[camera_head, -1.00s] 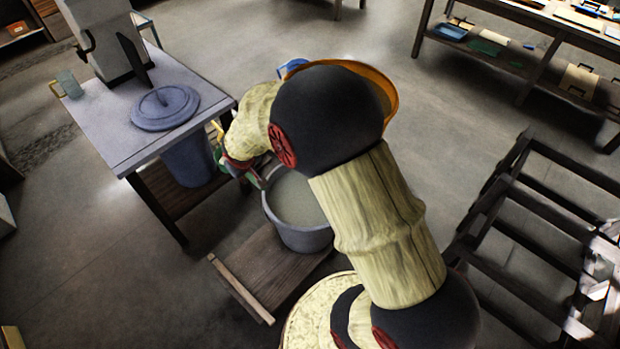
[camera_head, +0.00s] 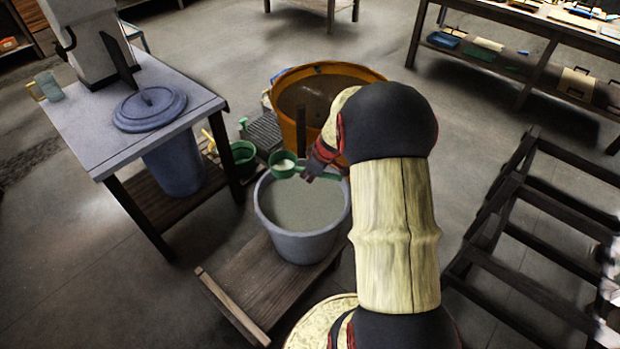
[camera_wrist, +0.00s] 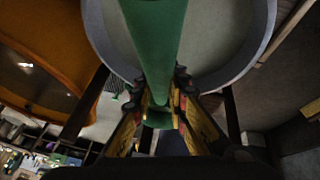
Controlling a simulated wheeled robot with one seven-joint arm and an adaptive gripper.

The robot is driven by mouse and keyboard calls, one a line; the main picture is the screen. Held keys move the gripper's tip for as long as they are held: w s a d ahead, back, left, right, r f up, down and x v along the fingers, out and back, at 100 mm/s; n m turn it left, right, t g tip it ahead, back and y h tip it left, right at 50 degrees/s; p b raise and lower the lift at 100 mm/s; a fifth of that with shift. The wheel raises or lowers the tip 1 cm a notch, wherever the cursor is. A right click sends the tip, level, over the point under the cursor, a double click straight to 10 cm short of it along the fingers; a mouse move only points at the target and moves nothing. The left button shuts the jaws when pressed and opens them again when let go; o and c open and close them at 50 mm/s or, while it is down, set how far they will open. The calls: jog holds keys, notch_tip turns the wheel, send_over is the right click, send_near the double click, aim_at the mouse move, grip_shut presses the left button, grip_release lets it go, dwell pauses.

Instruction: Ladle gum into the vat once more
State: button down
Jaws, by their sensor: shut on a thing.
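A green ladle (camera_head: 284,166) with pale gum in its bowl is above the upper left rim of a round grey tub (camera_head: 302,247), which holds pale grey-green liquid. My gripper (camera_head: 312,172) is shut on the ladle's handle, to the right of the bowl. In the wrist view the green handle (camera_wrist: 155,40) runs up from between the fingertips (camera_wrist: 161,108), with the tub's rim (camera_wrist: 262,45) behind it. The ladle's bowl is not visible there. A small green pot (camera_head: 243,153) stands left of the ladle; its contents are unclear.
A large orange tub (camera_head: 322,78) with brown contents stands behind the grey tub. The grey table (camera_head: 78,118) at left carries a blue-grey lid (camera_head: 150,108); a blue-grey bin (camera_head: 175,165) stands beneath. A dark wooden rack (camera_head: 490,205) is at right.

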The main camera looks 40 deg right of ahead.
notch_tip(320, 180, down, 16)
jog(key=w+g, duration=0.1)
jog(key=g, duration=0.1)
jog(key=shift+w, duration=0.25)
dwell(1.1)
dwell(1.0)
